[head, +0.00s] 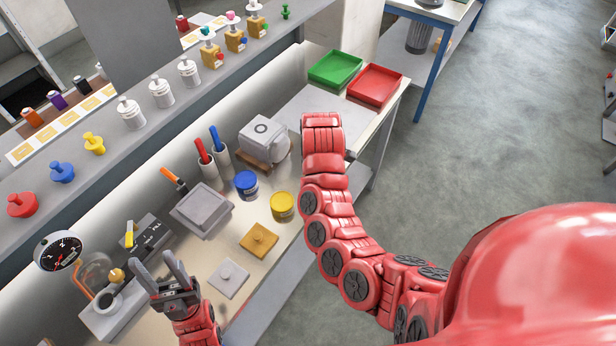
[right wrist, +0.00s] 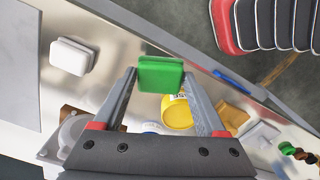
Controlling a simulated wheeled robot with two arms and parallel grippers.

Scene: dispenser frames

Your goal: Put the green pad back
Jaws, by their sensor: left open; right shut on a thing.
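The green pad (right wrist: 160,75) is a small block held between the fingertips of my right gripper (right wrist: 161,80) in the right wrist view. It appears held above the bench, though its height is hard to judge. In the head view my right arm hides this gripper and the pad. A white pad (right wrist: 70,57) lies on the bench in the right wrist view, apart from the gripper. My left gripper (head: 172,272) is open and empty at the lower left in the head view, near the small burner stand.
A green tray (head: 335,68) and a red tray (head: 374,86) sit at the bench's far end. A blue jar (head: 246,182), a yellow jar (head: 282,206) and a grey boxy device (head: 264,138) stand mid-bench. A shelf (head: 205,88) with knobs and bottles runs along the back.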

